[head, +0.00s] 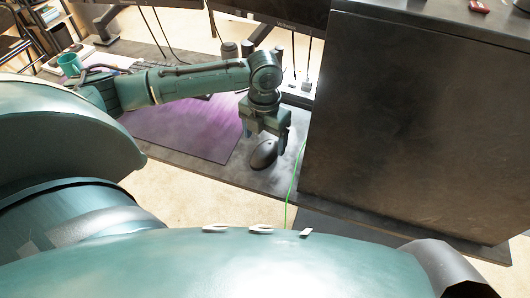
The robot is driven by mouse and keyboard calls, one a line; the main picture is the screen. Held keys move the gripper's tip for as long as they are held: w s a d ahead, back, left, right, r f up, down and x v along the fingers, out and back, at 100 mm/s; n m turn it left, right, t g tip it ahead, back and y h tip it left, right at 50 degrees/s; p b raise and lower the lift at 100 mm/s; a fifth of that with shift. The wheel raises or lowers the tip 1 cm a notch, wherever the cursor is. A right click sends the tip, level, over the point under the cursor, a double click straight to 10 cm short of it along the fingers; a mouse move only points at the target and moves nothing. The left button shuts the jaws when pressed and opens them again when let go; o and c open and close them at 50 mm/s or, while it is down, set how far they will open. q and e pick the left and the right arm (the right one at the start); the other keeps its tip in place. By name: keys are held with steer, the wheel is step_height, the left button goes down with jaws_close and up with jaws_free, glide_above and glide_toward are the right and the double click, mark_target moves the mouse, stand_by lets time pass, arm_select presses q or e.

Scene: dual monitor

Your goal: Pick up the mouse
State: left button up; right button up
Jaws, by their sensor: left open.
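The dark mouse (263,154) lies on the desk, just right of the purple mat and near the desk's front edge. My left gripper (264,138) points down directly above and around the back of the mouse, with its fingers apart. Whether a finger touches the mouse cannot be told. My right gripper is not in view.
A tall dark cabinet (400,130) stands close to the right of my left gripper. Two monitors (290,12) are at the back. A purple mat (190,128) covers the desk to the left, and a teal mug (69,64) stands at the far left. A green cable (294,180) hangs beside the cabinet.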

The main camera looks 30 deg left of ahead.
arm_select(q)
step_height(320, 180, down, 5)
steer(key=shift+w+f, duration=0.1)
steer(key=shift+c, duration=0.4)
steer(key=c, duration=1)
